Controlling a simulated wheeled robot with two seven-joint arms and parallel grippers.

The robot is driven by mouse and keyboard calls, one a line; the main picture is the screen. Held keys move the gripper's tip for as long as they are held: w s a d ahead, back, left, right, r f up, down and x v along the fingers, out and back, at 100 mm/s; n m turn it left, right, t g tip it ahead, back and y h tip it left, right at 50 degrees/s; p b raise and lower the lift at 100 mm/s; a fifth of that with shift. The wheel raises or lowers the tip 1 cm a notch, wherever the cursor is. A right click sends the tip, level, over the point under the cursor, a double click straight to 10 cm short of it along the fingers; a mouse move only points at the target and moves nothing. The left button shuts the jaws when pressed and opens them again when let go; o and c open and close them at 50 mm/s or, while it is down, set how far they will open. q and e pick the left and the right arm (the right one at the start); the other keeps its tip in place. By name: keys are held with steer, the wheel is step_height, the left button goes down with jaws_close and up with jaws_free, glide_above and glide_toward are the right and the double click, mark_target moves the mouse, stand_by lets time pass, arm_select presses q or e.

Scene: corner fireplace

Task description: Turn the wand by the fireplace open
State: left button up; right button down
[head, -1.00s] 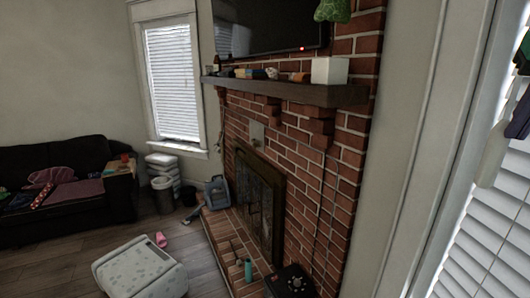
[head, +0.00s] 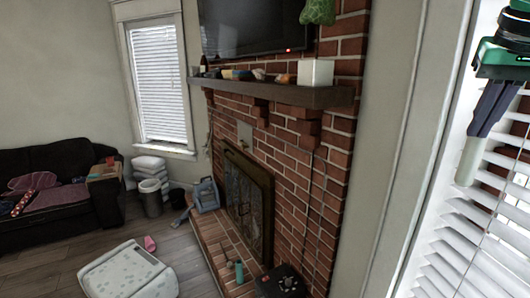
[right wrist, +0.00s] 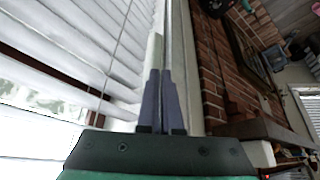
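The wand (head: 470,162) is a pale, slim rod hanging in front of the white blind at the right edge of the head view. It also shows in the right wrist view (right wrist: 155,52), running on from my fingertips. My right gripper (head: 484,128) has a green and black body and dark fingers pointing down. In the right wrist view its fingers (right wrist: 160,76) are close together around the wand. The blind (head: 450,245) has slats with gaps between them, and some brick colour shows through. My left gripper is out of view.
The window frame (head: 410,190) stands just left of the blind. The brick fireplace (head: 310,200) has a mantel (head: 270,92) with small objects and a white box. A patterned white ottoman (head: 125,275) stands on the floor, which is partly clear near the sofa (head: 60,165).

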steer(key=shift+a, duration=0.15)
stand_by(0.4)
step_height(320, 180, up, 6)
steer(key=shift+f, duration=0.1)
stand_by(0.3)
